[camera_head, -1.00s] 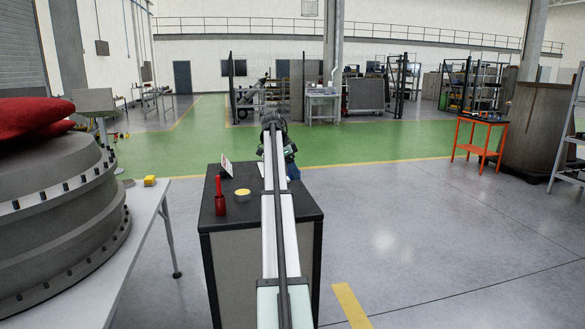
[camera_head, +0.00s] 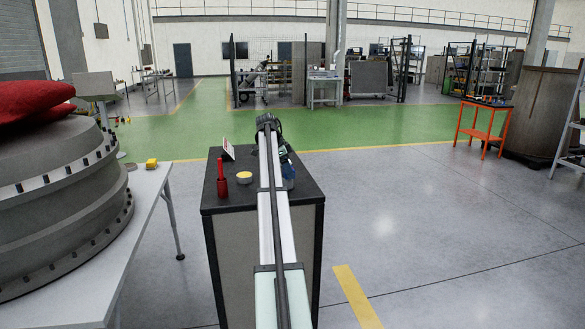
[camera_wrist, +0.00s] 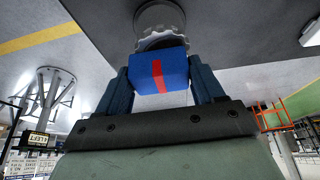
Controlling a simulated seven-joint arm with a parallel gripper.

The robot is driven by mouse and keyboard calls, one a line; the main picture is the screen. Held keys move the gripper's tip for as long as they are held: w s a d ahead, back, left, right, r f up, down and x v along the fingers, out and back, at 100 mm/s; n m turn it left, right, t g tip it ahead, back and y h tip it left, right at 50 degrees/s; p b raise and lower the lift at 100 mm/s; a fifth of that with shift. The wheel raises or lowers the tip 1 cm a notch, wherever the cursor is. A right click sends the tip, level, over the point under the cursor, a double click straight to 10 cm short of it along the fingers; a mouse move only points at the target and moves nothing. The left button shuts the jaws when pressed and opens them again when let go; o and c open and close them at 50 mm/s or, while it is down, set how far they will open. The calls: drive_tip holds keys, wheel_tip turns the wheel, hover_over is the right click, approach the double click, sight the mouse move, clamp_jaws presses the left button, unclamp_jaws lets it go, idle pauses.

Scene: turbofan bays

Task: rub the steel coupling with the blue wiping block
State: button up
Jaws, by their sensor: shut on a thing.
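My gripper (camera_wrist: 158,74) is shut on the blue wiping block (camera_wrist: 175,69), its dark blue fingers on either side of it in the wrist view. The block has a red stripe down its visible face. The steel coupling (camera_wrist: 158,17), a grey toothed ring, shows right behind the block at the top of the wrist view. The block overlaps its near edge; I cannot tell whether they touch. In the head view my arm hides most of the gripper and the coupling, over the dark cabinet top (camera_head: 218,202).
On the cabinet top stand a red tool in a holder (camera_head: 222,180), a yellow-topped tin (camera_head: 244,177) and a small white card (camera_head: 228,149), left of my arm. A table (camera_head: 150,205) with a large flanged casing (camera_head: 60,195) stands at left.

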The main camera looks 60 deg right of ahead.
drive_tip(key=shift+w+a, duration=1.15)
drive_tip(key=shift+w, duration=0.05)
drive_tip(key=shift+s+d, duration=2.25)
wheel_tip(320, 180, up, 8)
drive_tip(key=shift+a, duration=0.1)
drive_tip(key=shift+a+f+n+t, duration=0.2)
drive_tip(key=shift+n+t, duration=0.2)
drive_tip(key=shift+n, duration=0.8)
drive_tip(key=w+a+f+n+t, duration=0.25)
drive_tip(key=a+n, duration=0.25)
drive_tip(key=a, duration=0.8)
drive_tip(key=w+a+f+n+t, duration=0.1)
drive_tip(key=w+a+f+n, duration=0.25)
drive_tip(key=a, duration=0.85)
drive_tip(key=w+a+f+n+t, duration=0.25)
drive_tip(key=a+n, duration=0.25)
drive_tip(key=a, duration=0.8)
drive_tip(key=w+a+f+n+y, duration=0.1)
drive_tip(key=a+n, duration=0.3)
drive_tip(key=a, duration=1.6)
drive_tip(key=w+a+f+n, duration=0.1)
drive_tip(key=a+f+n, duration=0.2)
drive_tip(key=a, duration=1.8)
drive_tip(key=shift+w+a+n+t+y, duration=0.15)
drive_tip(key=shift+w+n+t+y, duration=0.2)
drive_tip(key=shift+w+t+y, duration=0.05)
